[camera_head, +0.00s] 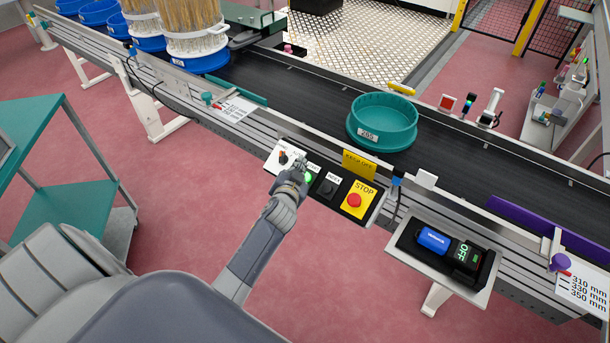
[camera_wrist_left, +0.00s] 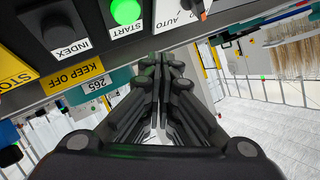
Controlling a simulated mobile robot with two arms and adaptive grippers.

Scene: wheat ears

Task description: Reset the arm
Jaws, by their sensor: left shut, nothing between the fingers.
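My left arm reaches up from the bottom of the head view. My left gripper (camera_head: 299,168) is at the control panel (camera_head: 337,208) on the conveyor's front edge, close to the lit green START button (camera_head: 309,178). In the left wrist view the gripper's fingers (camera_wrist_left: 163,65) are together and empty, with the green START button (camera_wrist_left: 125,11) just beside their tips. I cannot tell whether they touch the panel. My right gripper is not in view.
A teal tub (camera_head: 382,121) marked 265 sits on the black conveyor belt (camera_head: 290,93). The red STOP button (camera_head: 354,200) is right of START. A box reading OFF (camera_head: 468,258) stands on a shelf at right. Blue-based wheat containers (camera_head: 198,60) stand at upper left. A teal cart (camera_head: 70,200) is at left.

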